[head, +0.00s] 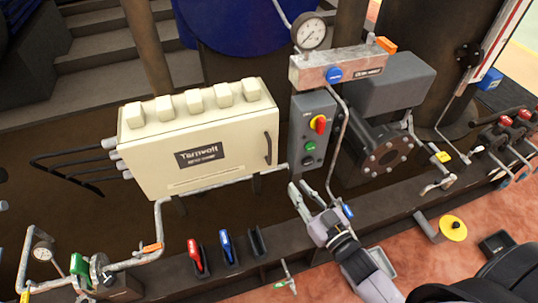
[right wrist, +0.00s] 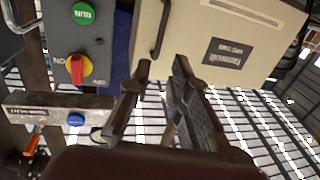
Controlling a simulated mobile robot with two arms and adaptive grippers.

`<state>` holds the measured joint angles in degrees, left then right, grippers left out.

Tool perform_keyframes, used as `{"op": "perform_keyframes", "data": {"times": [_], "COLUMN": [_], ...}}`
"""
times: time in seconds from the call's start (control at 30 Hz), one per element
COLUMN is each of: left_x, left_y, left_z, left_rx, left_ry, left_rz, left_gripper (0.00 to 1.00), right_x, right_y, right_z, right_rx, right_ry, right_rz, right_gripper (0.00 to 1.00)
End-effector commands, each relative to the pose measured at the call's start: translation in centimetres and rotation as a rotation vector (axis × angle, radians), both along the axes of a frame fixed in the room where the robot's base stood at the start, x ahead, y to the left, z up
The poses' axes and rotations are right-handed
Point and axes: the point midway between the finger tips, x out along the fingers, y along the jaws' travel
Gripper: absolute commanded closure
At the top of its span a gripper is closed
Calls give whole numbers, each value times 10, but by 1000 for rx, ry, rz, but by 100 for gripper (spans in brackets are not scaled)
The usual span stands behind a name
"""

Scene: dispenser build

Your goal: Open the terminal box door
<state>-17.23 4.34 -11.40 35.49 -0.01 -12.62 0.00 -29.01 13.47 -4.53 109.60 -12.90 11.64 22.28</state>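The terminal box (head: 205,140) is a cream box with a dark label plate on its front, and its door is shut. A dark bar handle (head: 267,148) stands upright near the door's right edge. My right gripper (head: 299,187) is below and to the right of the handle, apart from it, in front of the grey switch panel. In the right wrist view, its two fingers (right wrist: 163,68) are spread with nothing between them. There the handle (right wrist: 161,28) appears just beyond the fingertips on the cream door (right wrist: 205,20). My left gripper is not in view.
The grey switch panel (head: 312,135) with a red-and-yellow knob stands right of the box. A gauge (head: 309,32) sits above it. Red and blue levers (head: 226,245) rise from the dark rail below the box. The space before the door is mostly clear.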

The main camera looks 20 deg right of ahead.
Motion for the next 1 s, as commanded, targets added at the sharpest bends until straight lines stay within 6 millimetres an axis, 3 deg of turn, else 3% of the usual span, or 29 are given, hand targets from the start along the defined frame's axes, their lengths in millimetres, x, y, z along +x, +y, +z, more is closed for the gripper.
{"op": "perform_keyframes", "data": {"times": [0.6, 0.8, 1.0], "left_x": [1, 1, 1], "left_y": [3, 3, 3], "left_z": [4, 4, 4], "left_rx": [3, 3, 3], "left_ry": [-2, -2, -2], "left_rz": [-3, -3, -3], "left_gripper": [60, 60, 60], "right_x": [126, 147, 152], "right_y": [30, 35, 36], "right_z": [1, 0, 0], "right_rx": [0, 0, 0], "right_ry": [-1, 1, 2], "right_rz": [0, -1, -1], "right_gripper": [82, 82, 82]}}
